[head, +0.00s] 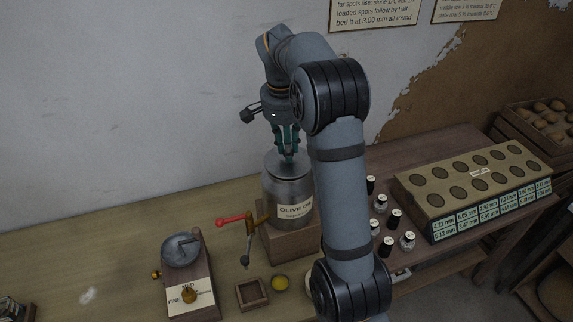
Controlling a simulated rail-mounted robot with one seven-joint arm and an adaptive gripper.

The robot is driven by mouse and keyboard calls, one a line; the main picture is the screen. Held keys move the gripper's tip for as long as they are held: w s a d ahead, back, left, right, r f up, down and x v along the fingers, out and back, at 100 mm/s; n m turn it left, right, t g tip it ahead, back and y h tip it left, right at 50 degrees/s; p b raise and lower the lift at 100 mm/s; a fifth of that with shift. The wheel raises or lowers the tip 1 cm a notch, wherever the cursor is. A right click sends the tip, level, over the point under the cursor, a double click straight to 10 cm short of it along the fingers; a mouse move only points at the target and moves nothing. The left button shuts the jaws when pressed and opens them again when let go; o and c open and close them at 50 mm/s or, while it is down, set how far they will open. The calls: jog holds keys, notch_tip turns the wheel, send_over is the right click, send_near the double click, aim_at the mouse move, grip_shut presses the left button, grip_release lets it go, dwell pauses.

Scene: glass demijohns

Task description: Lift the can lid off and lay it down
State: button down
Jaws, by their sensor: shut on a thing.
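The metal can (283,192), labelled olive oil, stands upright on a wooden block (277,243) in the middle of the bench. Its round grey lid (274,164) is at the top of the can. My gripper (288,157) points down from above and is shut on the middle of the lid, probably on a knob that the fingers hide. I see no clear gap between lid and can rim. My arm passes just right of the can and hides part of the bench there.
A red-handled crank (233,220) stands close left of the can. Several small bottles (394,217) and a holed rack (470,190) are right. The bench's left is mostly clear.

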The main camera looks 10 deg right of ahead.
jog(key=shift+r+p, duration=0.3)
jog(key=shift+r, duration=0.15)
jog(key=shift+r+p, duration=2.3)
jog(key=shift+r, duration=0.15)
